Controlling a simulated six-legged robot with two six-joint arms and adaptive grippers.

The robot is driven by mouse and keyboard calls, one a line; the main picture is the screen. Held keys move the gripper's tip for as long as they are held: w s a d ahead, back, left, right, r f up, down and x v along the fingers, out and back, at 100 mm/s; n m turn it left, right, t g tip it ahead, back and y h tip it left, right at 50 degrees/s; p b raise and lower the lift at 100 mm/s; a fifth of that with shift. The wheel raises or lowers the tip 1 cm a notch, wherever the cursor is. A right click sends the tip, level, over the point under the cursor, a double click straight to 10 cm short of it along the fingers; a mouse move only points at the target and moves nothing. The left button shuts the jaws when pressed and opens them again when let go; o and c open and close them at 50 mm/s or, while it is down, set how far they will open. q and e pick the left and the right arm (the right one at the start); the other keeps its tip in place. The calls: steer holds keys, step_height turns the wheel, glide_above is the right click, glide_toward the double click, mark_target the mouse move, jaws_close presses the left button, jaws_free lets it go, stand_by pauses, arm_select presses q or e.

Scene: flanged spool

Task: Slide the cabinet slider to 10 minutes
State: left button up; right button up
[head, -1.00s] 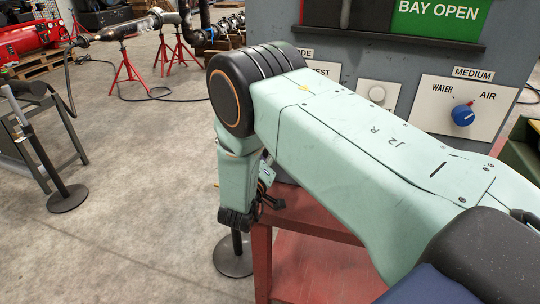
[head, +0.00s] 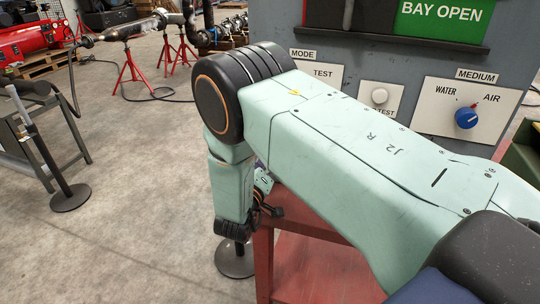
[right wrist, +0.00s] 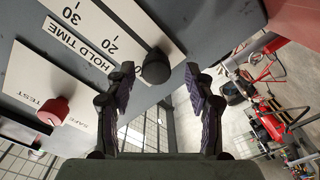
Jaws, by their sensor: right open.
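The black slider knob (right wrist: 155,67) sits at the end of a slot in the white HOLD TIME scale (right wrist: 88,32) in the right wrist view. No 10 mark can be read. My right gripper (right wrist: 160,85) is open, with one finger on each side of the knob in the picture; no contact can be made out. In the head view my right arm hides the slider. My left gripper is not in view.
A red knob (right wrist: 53,111) on a TEST/SAFE plate is left of my right fingers. The grey cabinet (head: 270,30) also carries a blue MEDIUM knob (head: 466,117) and a white button (head: 380,96). A red stand (head: 310,265) is below my arm.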

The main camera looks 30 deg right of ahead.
steer(key=v, duration=0.5)
steer(key=shift+s+d+r, duration=0.1)
steer(key=shift+s, duration=0.05)
steer(key=shift+s, duration=0.1)
steer(key=s+a+f+g+y+b, duration=0.1)
steer(key=s+a+f+y, duration=0.2)
steer(key=f, duration=0.5)
steer(key=s+f+g+y+b, duration=0.1)
steer(key=s+f+g+y, duration=0.1)
steer(key=s+f+y, duration=0.45)
steer(key=s+a+f+g+y+b, duration=0.2)
steer(key=s+f+g+b, duration=0.2)
steer(key=s, duration=0.9)
steer(key=s+a+f+g+y+b, duration=0.1)
steer(key=s+f+g+b, duration=0.3)
steer(key=s+f, duration=0.7)
steer(key=s+g+y, duration=0.1)
steer(key=s, duration=0.1)
steer(key=shift+s+a+f, duration=0.15)
steer(key=shift+s+a, duration=0.15)
steer(key=shift+a, duration=0.1)
